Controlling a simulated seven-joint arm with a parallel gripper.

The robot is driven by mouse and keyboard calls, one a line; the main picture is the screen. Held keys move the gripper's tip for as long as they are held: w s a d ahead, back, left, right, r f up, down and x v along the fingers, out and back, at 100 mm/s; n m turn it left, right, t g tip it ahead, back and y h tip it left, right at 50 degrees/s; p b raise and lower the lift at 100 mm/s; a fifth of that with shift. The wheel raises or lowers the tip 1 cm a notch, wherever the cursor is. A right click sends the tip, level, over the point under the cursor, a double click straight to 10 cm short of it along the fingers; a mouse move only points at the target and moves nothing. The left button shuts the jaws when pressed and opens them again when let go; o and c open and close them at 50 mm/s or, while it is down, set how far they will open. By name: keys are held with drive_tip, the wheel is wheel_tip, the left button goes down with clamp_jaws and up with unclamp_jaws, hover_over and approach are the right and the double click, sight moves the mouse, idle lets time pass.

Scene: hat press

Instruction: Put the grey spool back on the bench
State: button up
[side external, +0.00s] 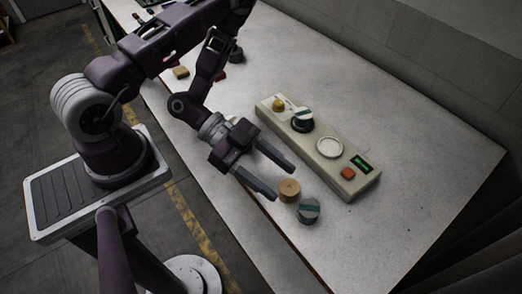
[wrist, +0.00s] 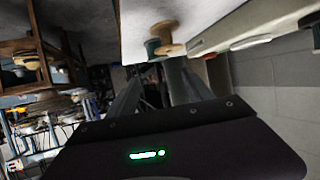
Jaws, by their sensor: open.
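A grey spool with a teal band (side external: 309,210) stands on the bench (side external: 420,150), near its front edge, in the side view. A tan wooden spool (side external: 289,190) is right beside it, nearer my gripper. My gripper (side external: 281,182) is open and empty, its fingertips close to the tan spool; I cannot tell if they touch it. In the wrist view the tan spool (wrist: 166,36) shows beyond the fingers (wrist: 155,78), with part of a blue-grey spool (wrist: 153,48) behind it.
The bench's right side is clear. Small blocks lie at far left.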

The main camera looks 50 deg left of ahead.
drive_tip(key=w+a+y, duration=0.3)
drive_tip(key=w, duration=0.1)
drive_tip(key=shift+a+f+m+y, duration=0.15)
drive_tip(key=shift+f+m+y, duration=0.15)
drive_tip(key=shift+m+y, duration=0.1)
drive_tip(key=w+a+y, duration=0.1)
drive_tip(key=w+a+r+y, duration=0.1)
drive_tip(key=a, duration=0.1)
drive_tip(key=shift+w+a+r+n+t+y, duration=0.2)
drive_tip(key=shift+w+n+t+y, duration=0.1)
drive_tip(key=shift+w, duration=0.1)
drive_tip(key=a+r+n+t+y, duration=0.2)
drive_tip(key=a+r+n+y, duration=0.5)
drive_tip(key=a+r, duration=0.5)
drive_tip(key=s+d+r+n+g, duration=0.1)
drive_tip(key=s+d+r+n, duration=0.2)
drive_tip(key=s+r, duration=0.2)
drive_tip(key=s+d+r+n+g, duration=0.1)
drive_tip(key=s+d+r+n, duration=0.2)
drive_tip(key=s, duration=0.8)
wheel_tip(320, 180, up, 3)
drive_tip(key=shift+s+d+f+n+h, duration=0.2)
drive_tip(key=shift+s+n+h, duration=0.05)
drive_tip(key=shift+n+h, duration=0.15)
